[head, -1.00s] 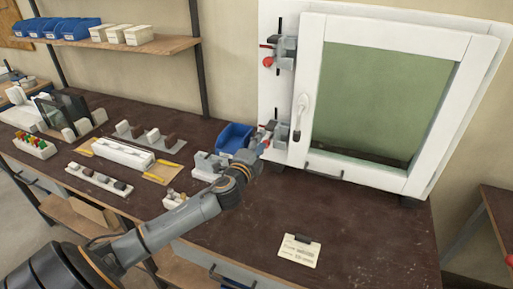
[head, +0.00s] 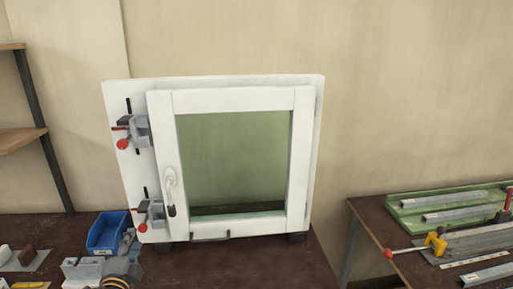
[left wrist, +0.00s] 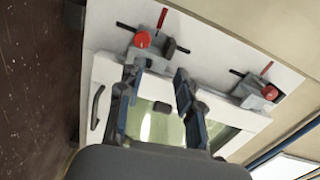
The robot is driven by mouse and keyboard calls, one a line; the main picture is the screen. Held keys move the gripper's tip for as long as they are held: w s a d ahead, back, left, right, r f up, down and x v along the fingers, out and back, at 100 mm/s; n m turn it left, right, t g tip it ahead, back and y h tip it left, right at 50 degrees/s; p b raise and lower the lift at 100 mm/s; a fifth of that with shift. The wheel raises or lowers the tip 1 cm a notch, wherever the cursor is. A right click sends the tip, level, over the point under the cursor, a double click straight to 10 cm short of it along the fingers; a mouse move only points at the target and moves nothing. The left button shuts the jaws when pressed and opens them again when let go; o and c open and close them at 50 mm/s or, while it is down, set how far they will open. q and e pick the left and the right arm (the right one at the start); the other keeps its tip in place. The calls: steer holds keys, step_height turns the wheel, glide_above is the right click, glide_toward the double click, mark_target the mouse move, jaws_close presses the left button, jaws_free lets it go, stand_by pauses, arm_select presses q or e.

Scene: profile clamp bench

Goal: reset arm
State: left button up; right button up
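A white window frame (head: 230,101) with a green pane stands upright on the bench. On its left edge are an upper clamp (head: 139,131) and a lower clamp (head: 154,213), each with a red knob. My left gripper (head: 131,238) is at the bottom left of the head view, just below and left of the lower clamp. In the left wrist view my left gripper (left wrist: 162,68) has its fingers apart with nothing between them. The lower clamp (left wrist: 152,45) shows just beyond the fingertips, and the upper clamp (left wrist: 254,92) is farther right. My right gripper is not in view.
A blue bin (head: 107,233) stands left of my gripper. At right, a second table has a green tray (head: 411,214) with metal profiles and a red-and-yellow bar clamp (head: 436,243). A gap separates the two tables. The bench in front of the window looks clear.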

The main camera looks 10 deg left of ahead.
arm_select(q)
steer(key=s+d+f+n+g, duration=0.2)
steer(key=s+d+f+n, duration=0.1)
steer(key=s+f, duration=0.1)
steer(key=s+d+f+n+g, duration=0.2)
steer(key=s+d+f+g, duration=0.1)
steer(key=s+f, duration=0.2)
steer(key=s+d+f+n+g, duration=0.2)
steer(key=s+f+n, duration=0.1)
steer(key=s, duration=0.3)
steer(key=shift+s+d+f+n+g+h, duration=0.15)
steer(key=shift+s+d+f+h, duration=0.05)
steer(key=shift+f, duration=0.25)
steer(key=shift+s+d+f+n+g+h, duration=0.15)
steer(key=shift+s+d+f+h, duration=0.05)
steer(key=shift+f, duration=0.2)
steer(key=s+d+f+n+g+h, duration=0.25)
steer(key=s+d, duration=0.25)
steer(key=s, duration=0.3)
steer(key=s+d+f+n+g+h, duration=0.1)
steer(key=s+d+g+h, duration=0.15)
steer(key=s+d, duration=0.45)
step_height(320, 180, down, 26)
steer(key=s+a+g+y, duration=0.1)
steer(key=s+a+g, duration=0.1)
steer(key=s+a+f+g+b, duration=0.1)
steer(key=s+a+f, duration=0.2)
steer(key=s+f, duration=1.4)
steer(key=shift+s+f, duration=0.15)
steer(key=shift+f, duration=0.05)
